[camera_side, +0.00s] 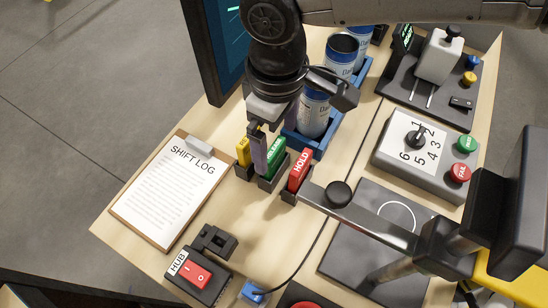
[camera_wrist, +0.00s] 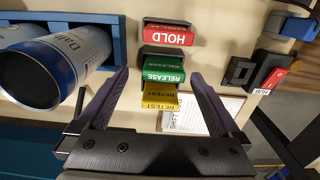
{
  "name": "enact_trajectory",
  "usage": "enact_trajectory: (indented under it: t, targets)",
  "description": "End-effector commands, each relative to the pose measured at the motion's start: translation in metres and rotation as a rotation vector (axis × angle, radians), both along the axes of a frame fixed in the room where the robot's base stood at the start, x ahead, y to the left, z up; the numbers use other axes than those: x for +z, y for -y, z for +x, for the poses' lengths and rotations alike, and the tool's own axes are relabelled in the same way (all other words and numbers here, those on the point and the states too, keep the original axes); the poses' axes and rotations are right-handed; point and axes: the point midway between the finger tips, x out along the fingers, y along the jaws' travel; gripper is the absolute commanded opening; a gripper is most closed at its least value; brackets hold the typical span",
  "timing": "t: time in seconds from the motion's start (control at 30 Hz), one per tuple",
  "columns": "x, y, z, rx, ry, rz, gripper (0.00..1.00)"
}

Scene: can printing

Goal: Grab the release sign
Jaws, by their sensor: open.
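The green release sign (camera_side: 276,156) stands upright in a dark holder between the yellow and red signs. It also shows in the wrist view (camera_wrist: 163,70), roughly level with my fingertips and between them. My gripper (camera_side: 261,158) points down beside the green sign, with one finger seen in front of the yellow sign. In the wrist view my gripper (camera_wrist: 160,76) is open with both fingers apart and nothing clamped. Whether the fingers touch the sign cannot be told.
The yellow retest sign (camera_wrist: 160,98) and red hold sign (camera_wrist: 168,36) flank the green one closely. A blue tray (camera_side: 329,133) of cans (camera_side: 313,112) stands behind. The shift log clipboard (camera_side: 165,195) lies left, the hub switch (camera_side: 197,278) in front, and a dial box (camera_side: 425,152) right.

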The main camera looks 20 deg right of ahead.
Motion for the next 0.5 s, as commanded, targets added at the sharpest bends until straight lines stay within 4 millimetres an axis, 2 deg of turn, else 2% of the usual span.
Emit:
enact_trajectory:
  t: [0.23,0.5]
  targets:
    - [-0.036,-0.004,-0.003,0.0,-0.002,-0.004,1.0]
    - [-0.046,-0.004,-0.003,0.0,-0.001,-0.001,1.0]
